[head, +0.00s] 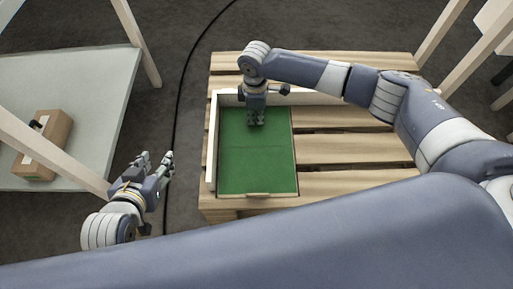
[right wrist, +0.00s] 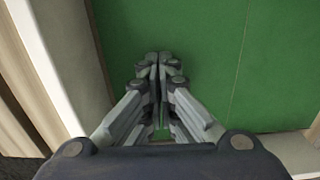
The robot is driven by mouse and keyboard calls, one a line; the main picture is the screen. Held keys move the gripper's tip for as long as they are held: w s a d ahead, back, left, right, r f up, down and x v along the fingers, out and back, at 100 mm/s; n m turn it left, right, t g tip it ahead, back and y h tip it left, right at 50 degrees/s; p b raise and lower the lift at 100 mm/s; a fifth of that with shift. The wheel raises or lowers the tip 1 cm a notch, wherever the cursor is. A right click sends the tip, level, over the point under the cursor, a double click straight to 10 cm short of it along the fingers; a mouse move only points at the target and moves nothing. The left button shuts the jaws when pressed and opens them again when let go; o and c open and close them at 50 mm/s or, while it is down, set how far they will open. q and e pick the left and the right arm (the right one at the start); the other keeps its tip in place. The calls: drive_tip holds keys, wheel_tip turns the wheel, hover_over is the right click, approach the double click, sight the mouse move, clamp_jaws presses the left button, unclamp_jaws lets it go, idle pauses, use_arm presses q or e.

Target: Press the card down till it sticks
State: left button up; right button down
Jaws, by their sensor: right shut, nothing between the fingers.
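The green card (head: 257,165) lies flat on the wooden pallet, inside a corner made by pale rails. It also fills much of the right wrist view (right wrist: 210,50). My right gripper (head: 255,122) is shut and empty, pointing down over the far part of the card. In the right wrist view its fingertips (right wrist: 160,58) are together over the green surface; I cannot tell whether they touch it. My left gripper (head: 155,160) is open and empty, off the pallet to the left of the card.
A pale rail (head: 212,150) runs along the card's left side. The bare slatted pallet (head: 345,183) extends to the right. A table (head: 85,90) with a cardboard box (head: 60,130) stands at the left. A black cable (head: 175,110) crosses the floor.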

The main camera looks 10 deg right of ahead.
use_arm(q)
drive_tip(key=shift+s+a+f+g+y+p, duration=0.15)
drive_tip(key=shift+s+a+f+g, duration=0.1)
drive_tip(key=shift+s+f+g, duration=0.3)
drive_tip(key=shift+s+a+f+g+y+p, duration=0.15)
drive_tip(key=shift+s+a+f+g, duration=0.2)
drive_tip(key=shift+s, duration=0.4)
drive_tip(key=shift+s+a+f+g+p, duration=0.15)
drive_tip(key=shift+s+f+g, duration=0.15)
drive_tip(key=shift+s+f, duration=0.3)
idle(6.1)
